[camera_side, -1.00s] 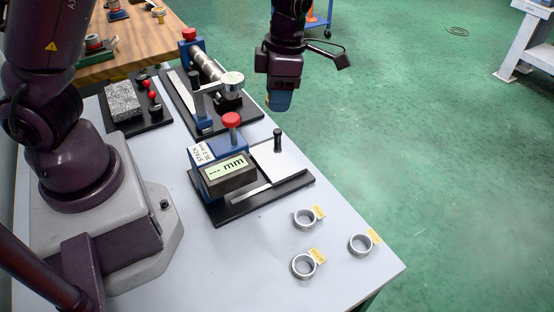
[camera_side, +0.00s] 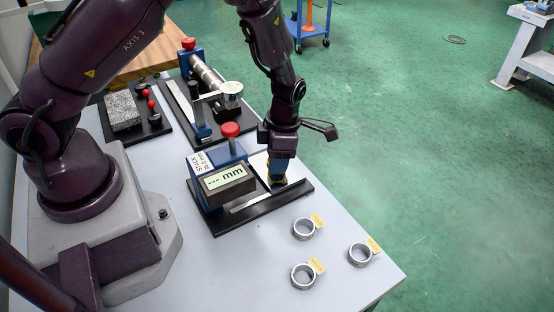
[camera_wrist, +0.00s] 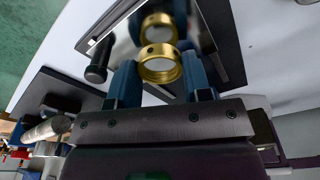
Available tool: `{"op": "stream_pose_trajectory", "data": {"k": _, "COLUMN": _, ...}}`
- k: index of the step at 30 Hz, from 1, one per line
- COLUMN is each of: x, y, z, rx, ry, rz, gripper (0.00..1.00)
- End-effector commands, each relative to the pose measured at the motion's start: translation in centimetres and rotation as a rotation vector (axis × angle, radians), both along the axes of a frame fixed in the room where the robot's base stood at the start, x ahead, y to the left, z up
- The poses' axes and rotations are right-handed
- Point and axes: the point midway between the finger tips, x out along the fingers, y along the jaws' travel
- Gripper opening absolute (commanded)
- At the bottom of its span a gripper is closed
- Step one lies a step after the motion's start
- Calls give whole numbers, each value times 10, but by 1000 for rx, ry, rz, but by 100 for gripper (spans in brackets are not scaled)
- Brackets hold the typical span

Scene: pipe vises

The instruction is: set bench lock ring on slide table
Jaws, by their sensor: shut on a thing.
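The bench lock ring is a brass-coloured ring (camera_wrist: 160,68) held between my gripper's blue fingers in the wrist view. My gripper (camera_side: 278,176) is shut on it, low over the slide table (camera_side: 255,160), a bright polished plate on the black-based gauge stand. A second brass ring shape just above it in the wrist view looks like its reflection in the plate. In the side view only a little brass (camera_side: 276,182) shows under the fingers. I cannot tell whether the ring touches the plate.
The gauge's display (camera_side: 225,178) reads "--- mm", beside a red knob (camera_side: 230,130). The plate's black post (camera_wrist: 97,70) stands near my fingers. Steel rings with yellow tags (camera_side: 303,228) (camera_side: 360,253) (camera_side: 303,276) lie at the front right. A vise fixture (camera_side: 215,95) stands behind.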

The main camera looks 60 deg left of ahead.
Motion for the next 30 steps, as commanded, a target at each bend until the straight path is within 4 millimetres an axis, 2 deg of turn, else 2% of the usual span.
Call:
{"op": "stream_pose_trajectory", "data": {"k": 3, "x": -1, "y": 0, "z": -13, "rx": 0, "ry": 1, "rz": 2, "gripper": 21}}
{"op": "stream_pose_trajectory", "data": {"k": 13, "x": 0, "y": 0, "z": -16, "rx": -1, "ry": 0, "rz": 1, "gripper": 21}}
{"op": "stream_pose_trajectory", "data": {"k": 14, "x": 0, "y": 0, "z": -16, "rx": -1, "ry": 0, "rz": 1, "gripper": 50}}
{"op": "stream_pose_trajectory", "data": {"k": 15, "x": 0, "y": 0, "z": -15, "rx": -1, "ry": 0, "rz": 0, "gripper": 59}}
{"op": "stream_pose_trajectory", "data": {"k": 17, "x": 0, "y": 0, "z": -15, "rx": -1, "ry": 0, "rz": 1, "gripper": 71}}
{"op": "stream_pose_trajectory", "data": {"k": 26, "x": 0, "y": 0, "z": -14, "rx": -1, "ry": -1, "rz": 1, "gripper": 71}}
{"op": "stream_pose_trajectory", "data": {"k": 30, "x": 2, "y": -1, "z": 0, "rx": -1, "ry": -3, "rz": -1, "gripper": 71}}
